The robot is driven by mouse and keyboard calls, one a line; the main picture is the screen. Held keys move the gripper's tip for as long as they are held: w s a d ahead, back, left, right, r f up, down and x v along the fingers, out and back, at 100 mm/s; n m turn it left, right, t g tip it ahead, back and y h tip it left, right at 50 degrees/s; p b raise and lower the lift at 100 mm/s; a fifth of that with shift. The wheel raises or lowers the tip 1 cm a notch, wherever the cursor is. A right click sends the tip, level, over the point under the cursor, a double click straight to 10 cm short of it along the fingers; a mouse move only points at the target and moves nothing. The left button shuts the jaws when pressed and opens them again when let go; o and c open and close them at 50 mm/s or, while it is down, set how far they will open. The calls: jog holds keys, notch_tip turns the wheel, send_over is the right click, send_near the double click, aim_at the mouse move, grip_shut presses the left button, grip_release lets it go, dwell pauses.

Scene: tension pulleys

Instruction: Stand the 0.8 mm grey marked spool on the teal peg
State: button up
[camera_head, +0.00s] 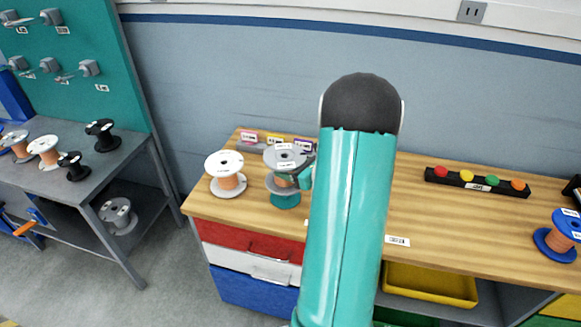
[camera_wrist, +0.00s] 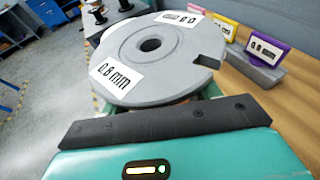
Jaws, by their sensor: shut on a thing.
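The grey spool (camera_head: 285,156), wound with copper-coloured wire, is upright above the teal peg's base (camera_head: 286,201) in the head view. In the wrist view its grey top flange (camera_wrist: 155,55) fills the middle, with "0.8 mm" labels, a centre hole and a notch at the right edge. My gripper (camera_head: 298,177) is shut on the spool from the right, between its flanges. The wrist view shows the dark gripper edge in front of the flange, but the fingertips are hidden. The peg's shaft is hidden, so I cannot tell whether the spool is around it or just above.
A white spool (camera_head: 226,174) stands close to the left on the wooden bench (camera_head: 440,215). Pink, yellow and purple label cards (camera_wrist: 264,48) are behind. A black strip with coloured buttons (camera_head: 477,182) and a blue spool (camera_head: 560,236) are to the right. Middle bench is partly hidden by my arm.

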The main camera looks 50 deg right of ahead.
aim_at(291, 185)
jog(key=shift+f, duration=1.25)
jog(key=shift+f, duration=0.15)
jog(key=shift+f, duration=1.15)
jog(key=shift+f, duration=0.35)
dwell(0.4)
jog(key=shift+f, duration=0.65)
dwell(0.4)
jog(key=o, duration=1.5)
jog(key=shift+f, duration=0.1)
jog(key=shift+s, duration=0.1)
